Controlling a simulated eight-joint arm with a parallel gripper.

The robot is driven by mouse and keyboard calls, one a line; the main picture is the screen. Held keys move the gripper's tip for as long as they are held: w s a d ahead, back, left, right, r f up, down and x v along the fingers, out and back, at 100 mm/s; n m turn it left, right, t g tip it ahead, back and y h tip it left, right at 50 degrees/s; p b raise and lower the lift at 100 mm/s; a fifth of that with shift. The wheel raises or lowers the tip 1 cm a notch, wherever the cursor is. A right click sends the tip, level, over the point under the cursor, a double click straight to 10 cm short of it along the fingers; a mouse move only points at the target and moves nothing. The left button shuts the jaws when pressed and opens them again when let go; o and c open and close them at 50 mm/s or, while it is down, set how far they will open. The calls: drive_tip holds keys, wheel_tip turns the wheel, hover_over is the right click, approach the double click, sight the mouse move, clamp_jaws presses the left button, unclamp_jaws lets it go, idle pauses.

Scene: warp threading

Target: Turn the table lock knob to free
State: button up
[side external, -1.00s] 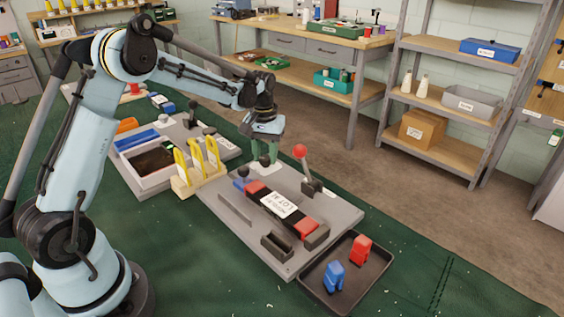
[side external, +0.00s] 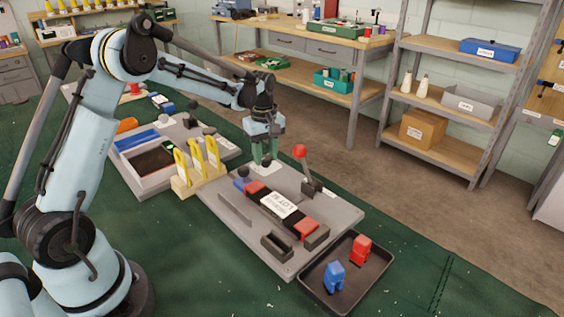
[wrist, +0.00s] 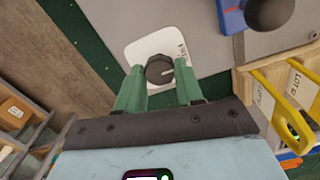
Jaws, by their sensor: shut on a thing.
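The lock knob (wrist: 160,70) is a dark round knob on a white label plate (wrist: 145,48) at a corner of the grey table board. A pale pointer line on it points right in the wrist view. Small lettering at the plate's right edge is too small to read surely. My gripper (wrist: 160,78) has its two green fingers on either side of the knob, shut on it. In the side view my gripper (side external: 265,160) reaches down to the board's far corner, over the white plate (side external: 264,167); the fingers hide the knob there.
A red-balled lever (side external: 301,153) stands right of the gripper. A blue part with a dark ball knob (side external: 242,173) sits close on the left. A wooden rack with yellow tools (side external: 197,165) borders the board. A black tray (side external: 350,275) holds red and blue pieces.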

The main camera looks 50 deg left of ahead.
sight(265, 158)
drive_tip(key=shift+n, duration=0.3)
drive_tip(key=o, duration=1)
drive_tip(key=shift+o, duration=0.2)
wheel_tip(265, 158, up, 12)
idle(0.3)
